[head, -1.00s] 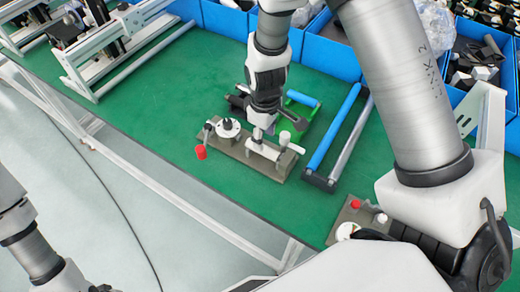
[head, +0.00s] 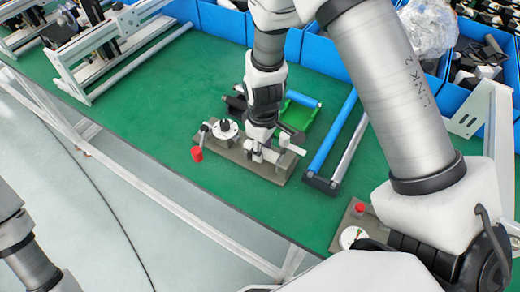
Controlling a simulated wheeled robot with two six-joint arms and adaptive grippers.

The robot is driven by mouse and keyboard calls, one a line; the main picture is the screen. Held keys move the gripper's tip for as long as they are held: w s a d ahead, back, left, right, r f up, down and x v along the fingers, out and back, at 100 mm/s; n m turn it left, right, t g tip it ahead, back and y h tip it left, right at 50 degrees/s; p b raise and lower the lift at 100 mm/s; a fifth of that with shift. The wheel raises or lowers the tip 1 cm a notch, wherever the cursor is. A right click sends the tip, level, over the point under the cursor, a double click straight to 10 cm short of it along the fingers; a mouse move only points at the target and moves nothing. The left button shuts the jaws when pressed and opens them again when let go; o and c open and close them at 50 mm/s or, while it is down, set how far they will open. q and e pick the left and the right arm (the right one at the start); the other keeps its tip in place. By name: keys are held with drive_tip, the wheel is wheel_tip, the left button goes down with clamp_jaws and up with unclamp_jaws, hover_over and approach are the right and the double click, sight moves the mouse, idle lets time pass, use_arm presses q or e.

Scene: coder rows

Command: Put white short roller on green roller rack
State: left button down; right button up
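The white short roller (head: 297,150) appears to lie across the grey-brown block fixture (head: 228,150); its middle is partly hidden by my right gripper. My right gripper (head: 261,146) points down at the fixture, around or against the roller. Its fingers are too small and overlapped to tell whether they are closed. The green roller rack (head: 298,115) stands just behind and right of the gripper, with a blue roller (head: 303,98) along its back. My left arm shows at the lower left, but its gripper is out of view.
A larger frame with a long blue roller (head: 332,132) lies right of the rack. The fixture also carries a round white gauge (head: 225,130) and a red knob (head: 197,154). Blue bins (head: 335,55) line the back. Green table is free left of the fixture.

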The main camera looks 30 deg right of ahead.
sight(263, 149)
clamp_jaws()
wheel_tip(263, 149, up, 5)
drive_tip(key=p, duration=0.4)
drive_tip(key=shift+f, duration=0.2)
idle(0.3)
